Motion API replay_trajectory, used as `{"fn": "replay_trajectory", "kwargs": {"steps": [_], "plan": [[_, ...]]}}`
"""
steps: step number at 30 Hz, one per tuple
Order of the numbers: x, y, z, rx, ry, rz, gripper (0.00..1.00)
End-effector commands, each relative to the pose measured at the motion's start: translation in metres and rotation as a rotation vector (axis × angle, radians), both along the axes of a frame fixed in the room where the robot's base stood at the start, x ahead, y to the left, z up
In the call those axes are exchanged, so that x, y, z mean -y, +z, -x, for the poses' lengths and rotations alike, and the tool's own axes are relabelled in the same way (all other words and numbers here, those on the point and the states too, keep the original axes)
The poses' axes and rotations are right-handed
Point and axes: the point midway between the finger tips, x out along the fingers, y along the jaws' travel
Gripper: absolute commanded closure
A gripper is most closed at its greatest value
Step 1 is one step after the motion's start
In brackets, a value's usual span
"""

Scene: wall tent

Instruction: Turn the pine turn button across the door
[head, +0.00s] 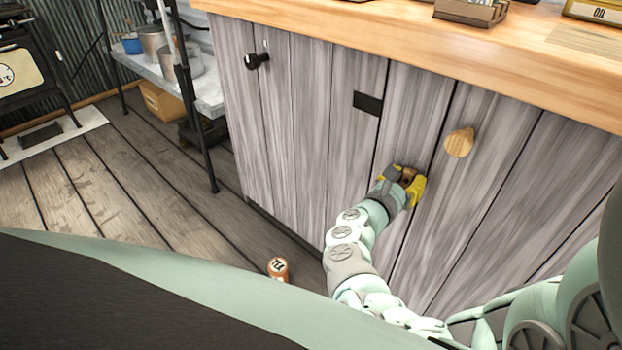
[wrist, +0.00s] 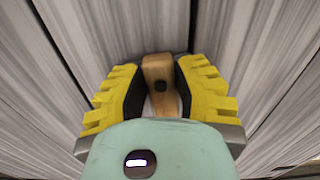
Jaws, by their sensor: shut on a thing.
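The pine turn button (wrist: 158,68) is a short light wooden block with a dark pivot screw in its face. In the wrist view it stands between the two yellow fingers of my gripper (wrist: 161,88), its long side running up and down the picture, roughly along the planks. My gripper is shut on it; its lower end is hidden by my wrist. In the head view my gripper (head: 407,179) is at the grey plank door (head: 480,190), near a plank seam. Only a small brown part shows between the fingers there.
A round pine knob (head: 459,142) sits just right of and above my gripper. A black plate (head: 368,103) and a black knob (head: 256,61) are to the left. The wooden countertop (head: 400,45) overhangs above.

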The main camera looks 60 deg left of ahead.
Motion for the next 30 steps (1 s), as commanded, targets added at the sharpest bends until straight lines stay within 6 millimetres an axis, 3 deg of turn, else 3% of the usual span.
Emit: {"fn": "replay_trajectory", "kwargs": {"steps": [17,30], "plan": [[0.0022,-0.0078,-0.0014,0.019,-0.008,0.088,1.0],[-0.0001,-0.0025,-0.0003,0.096,-0.001,0.426,1.0]]}}
